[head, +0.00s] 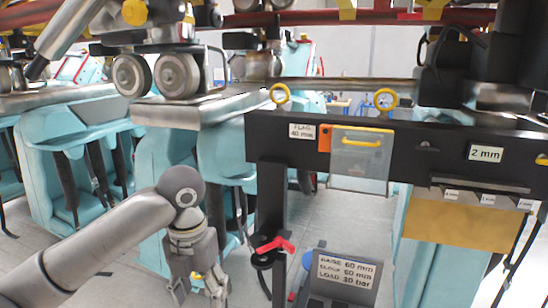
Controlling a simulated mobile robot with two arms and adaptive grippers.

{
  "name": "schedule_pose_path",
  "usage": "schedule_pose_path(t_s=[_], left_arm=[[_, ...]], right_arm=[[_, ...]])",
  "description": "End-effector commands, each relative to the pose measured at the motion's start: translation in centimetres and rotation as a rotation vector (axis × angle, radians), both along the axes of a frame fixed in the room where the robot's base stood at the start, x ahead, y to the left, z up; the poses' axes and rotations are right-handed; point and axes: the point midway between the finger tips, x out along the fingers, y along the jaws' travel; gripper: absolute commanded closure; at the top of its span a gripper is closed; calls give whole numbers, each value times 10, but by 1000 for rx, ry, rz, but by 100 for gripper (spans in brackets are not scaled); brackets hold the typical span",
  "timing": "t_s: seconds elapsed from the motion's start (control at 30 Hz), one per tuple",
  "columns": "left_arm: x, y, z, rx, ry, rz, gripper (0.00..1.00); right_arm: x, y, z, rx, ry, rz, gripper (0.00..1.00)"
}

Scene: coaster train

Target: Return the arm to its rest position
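My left arm (110,235) comes in from the lower left and bends down at a rounded joint. My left gripper (198,288) hangs pointing down near the bottom edge. My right arm and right gripper are out of view.
A black panel (420,150) with a clear yellow-handled flap (360,152) spans the right. Below it stands a grey sign box (342,278). Turquoise seats (85,165) hang at the left, under track wheels (178,75). Grey floor shows between.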

Motion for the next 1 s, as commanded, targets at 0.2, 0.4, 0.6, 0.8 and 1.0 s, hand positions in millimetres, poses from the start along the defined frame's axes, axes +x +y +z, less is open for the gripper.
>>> schedule_pose_path(t_s=[0.2, 0.4, 0.6, 0.8, 1.0], left_arm=[[-7, -15, -27, -34, -3, 97, 44], [-16, -32, -57, -83, -6, 233, 44], [-36, -57, -101, -177, 7, 483, 44], [-61, -78, -141, -297, 45, 834, 44], [-87, -85, -173, -400, 108, 1229, 44]], right_arm=[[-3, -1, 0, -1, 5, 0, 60], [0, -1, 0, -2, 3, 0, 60], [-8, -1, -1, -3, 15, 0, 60], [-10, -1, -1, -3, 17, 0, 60], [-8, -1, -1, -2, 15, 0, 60]])
